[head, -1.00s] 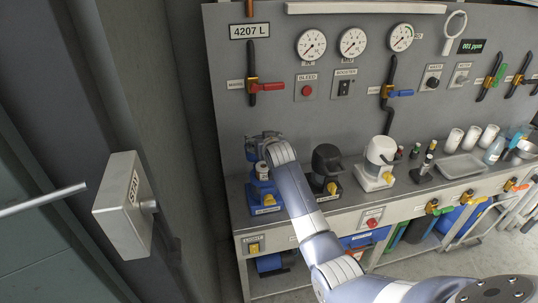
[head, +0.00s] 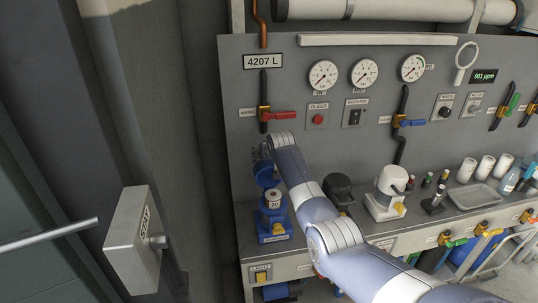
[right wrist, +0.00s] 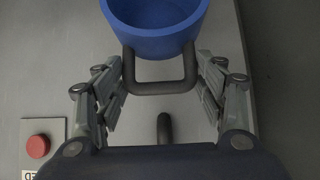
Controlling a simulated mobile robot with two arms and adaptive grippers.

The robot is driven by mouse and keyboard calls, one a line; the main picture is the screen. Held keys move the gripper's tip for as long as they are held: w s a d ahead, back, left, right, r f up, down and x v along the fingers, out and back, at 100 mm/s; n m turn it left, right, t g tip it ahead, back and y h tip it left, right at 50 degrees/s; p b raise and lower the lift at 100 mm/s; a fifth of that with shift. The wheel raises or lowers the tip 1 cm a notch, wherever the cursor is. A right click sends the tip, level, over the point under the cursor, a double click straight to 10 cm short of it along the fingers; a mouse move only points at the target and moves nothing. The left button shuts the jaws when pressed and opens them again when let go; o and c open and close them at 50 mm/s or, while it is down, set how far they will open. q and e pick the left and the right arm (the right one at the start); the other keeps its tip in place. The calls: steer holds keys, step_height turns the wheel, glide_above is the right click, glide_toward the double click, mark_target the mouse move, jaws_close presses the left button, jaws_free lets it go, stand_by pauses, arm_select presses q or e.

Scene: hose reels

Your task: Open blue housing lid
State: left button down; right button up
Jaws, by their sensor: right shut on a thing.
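The blue housing (head: 273,228) stands at the left end of the bench. A white cartridge marked 20 (head: 273,201) shows in its open top. The blue lid (head: 266,176) is raised and tilted back behind the cartridge. My right gripper (head: 262,152) is above the lid, partly hidden by my forearm. In the right wrist view, the lid (right wrist: 158,44) is at the top, and its dark U-shaped handle (right wrist: 161,88) lies between the fingers of my right gripper (right wrist: 160,92). The gripper is shut on this handle. My left gripper is not in view.
A black-topped housing (head: 338,188) and a white housing (head: 388,190) stand to the right on the bench. A red valve lever (head: 279,115) is on the panel above. A grey box on the door (head: 133,240) is at left.

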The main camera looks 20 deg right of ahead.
steer(key=shift+w+d+r, duration=0.25)
steer(key=shift+w+r, duration=0.15)
steer(key=shift+r, duration=0.35)
steer(key=o, duration=1.5)
steer(key=shift+w+f, duration=0.1)
steer(key=shift+f, duration=0.05)
steer(key=shift+w+f, duration=0.2)
steer(key=shift+f, duration=0.3)
steer(key=shift+s+a+r, duration=0.1)
steer(key=shift+s, duration=0.1)
steer(key=shift+s+a+r, duration=0.1)
steer(key=shift+s+r, duration=0.1)
steer(key=shift+s, duration=0.1)
steer(key=v, duration=1.1)
steer(key=shift+f, duration=0.1)
